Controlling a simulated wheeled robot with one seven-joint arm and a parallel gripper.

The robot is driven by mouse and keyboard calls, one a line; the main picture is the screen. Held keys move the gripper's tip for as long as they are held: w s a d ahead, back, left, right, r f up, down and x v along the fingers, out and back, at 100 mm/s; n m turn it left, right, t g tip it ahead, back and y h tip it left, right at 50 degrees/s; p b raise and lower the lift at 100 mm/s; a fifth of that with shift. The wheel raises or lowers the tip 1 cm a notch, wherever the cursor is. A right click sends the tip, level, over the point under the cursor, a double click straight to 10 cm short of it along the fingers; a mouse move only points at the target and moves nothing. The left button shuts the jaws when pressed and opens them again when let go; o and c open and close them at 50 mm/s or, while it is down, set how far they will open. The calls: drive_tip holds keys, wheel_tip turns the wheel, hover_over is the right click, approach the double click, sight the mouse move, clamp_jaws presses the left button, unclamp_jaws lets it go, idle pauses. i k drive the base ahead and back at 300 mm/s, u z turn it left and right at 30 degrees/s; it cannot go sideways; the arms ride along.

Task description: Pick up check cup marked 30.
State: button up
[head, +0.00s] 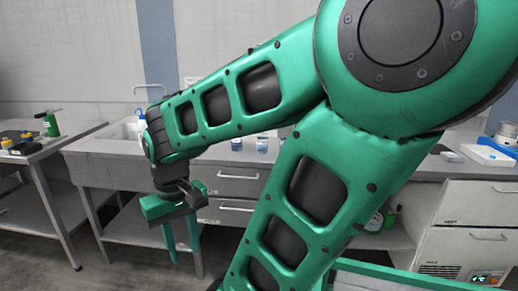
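Two small clear cups with bluish contents stand on the grey counter behind my arm: a left cup (237,144) and a right cup (262,144). Another may be partly hidden behind my arm near them. No marking is readable, so I cannot tell which is the check cup marked 30. My gripper (185,258) hangs fingers down in front of the counter, left of the cups and below the counter top. Its two green fingers are apart with nothing between them.
A sink with a tap (140,88) is set in the counter at left. A side table (22,150) holds a green bottle (50,124) and small items. My arm hides much of the counter.

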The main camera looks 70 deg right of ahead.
sight(262, 145)
drive_tip(key=z, duration=0.05)
drive_tip(key=k, duration=1.85)
drive_tip(key=z, duration=1.35)
drive_tip(key=i, duration=1.5)
drive_tip(key=u, duration=0.05)
